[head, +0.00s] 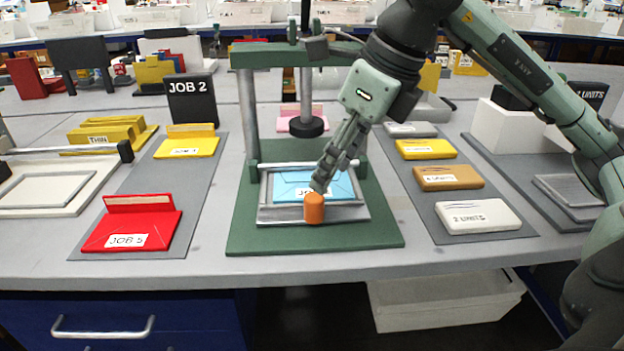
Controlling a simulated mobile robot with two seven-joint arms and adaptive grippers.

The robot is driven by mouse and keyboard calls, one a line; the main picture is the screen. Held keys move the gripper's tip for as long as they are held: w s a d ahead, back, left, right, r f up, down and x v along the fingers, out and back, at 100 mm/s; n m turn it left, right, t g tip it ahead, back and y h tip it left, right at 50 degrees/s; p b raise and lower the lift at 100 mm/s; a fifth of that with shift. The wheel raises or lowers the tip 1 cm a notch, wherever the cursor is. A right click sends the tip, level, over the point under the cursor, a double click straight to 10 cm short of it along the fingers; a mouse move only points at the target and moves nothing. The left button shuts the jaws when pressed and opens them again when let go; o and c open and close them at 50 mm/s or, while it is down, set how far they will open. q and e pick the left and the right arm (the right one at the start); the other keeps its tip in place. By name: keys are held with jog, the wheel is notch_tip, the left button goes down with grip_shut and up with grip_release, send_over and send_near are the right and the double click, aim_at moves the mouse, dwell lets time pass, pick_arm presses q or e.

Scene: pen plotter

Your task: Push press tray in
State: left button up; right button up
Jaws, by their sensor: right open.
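The press tray (281,214) is a grey metal tray on the green base (247,236) of the press (247,115). A light blue envelope (343,186) with a partly hidden white label lies in it. An orange knob (314,208) stands at the tray's front edge. My right gripper (320,186) reaches in from the upper right, with its fingertips just above and behind the knob. It is open, and I cannot tell whether it touches the knob. The round black press plate (308,127) hangs above the back of the tray. My left gripper is not in view.
A red JOB 5 folder (165,222) and a yellow one (187,148) lie on a grey mat at left. Several labelled blocks, the nearest a white 2 UNITS block (478,216), lie on a mat at right. The table front edge is clear.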

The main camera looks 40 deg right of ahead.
aim_at(316, 196)
jog(key=x, duration=0.7)
jog(key=shift+w+a+f+b, duration=0.1)
jog(key=shift+a+f+b, duration=0.15)
jog(key=shift+b, duration=0.15)
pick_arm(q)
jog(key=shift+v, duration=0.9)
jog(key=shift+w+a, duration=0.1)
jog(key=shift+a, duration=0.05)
pick_arm(e)
grip_shut()
jog(key=shift+d, duration=0.1)
